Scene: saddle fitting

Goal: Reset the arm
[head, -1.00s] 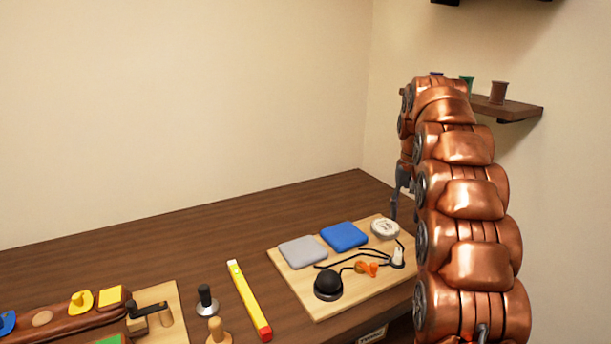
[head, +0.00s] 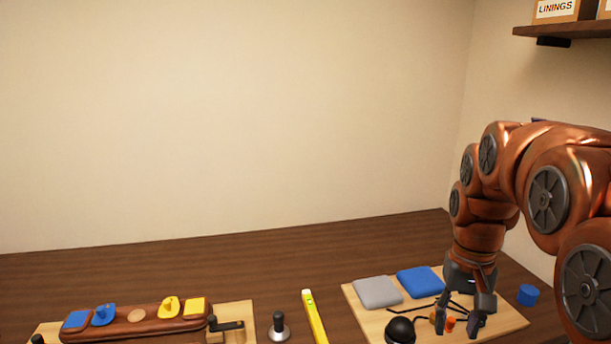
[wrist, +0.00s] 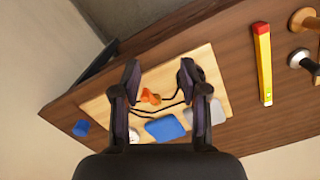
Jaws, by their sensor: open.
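My copper arm reaches in from the right in the head view and bends down. My gripper (head: 462,325) is open over the right part of a light wooden board (head: 362,303). In the wrist view the gripper (wrist: 160,85) has its two fingers spread apart with nothing held between them. An orange piece (wrist: 150,96) and black cords on the board show between and beyond the fingers. The fingers hide part of the board, and I cannot tell how high they are above it.
The board carries a grey pad (head: 377,291), a blue pad (head: 420,281) and a black dome (head: 400,330). A blue cylinder (head: 528,295) stands right of it. Left are a yellow level (head: 314,318), a dark-handled tool (head: 279,328) and a brown leather piece (head: 140,323). A shelf (head: 570,30) hangs upper right.

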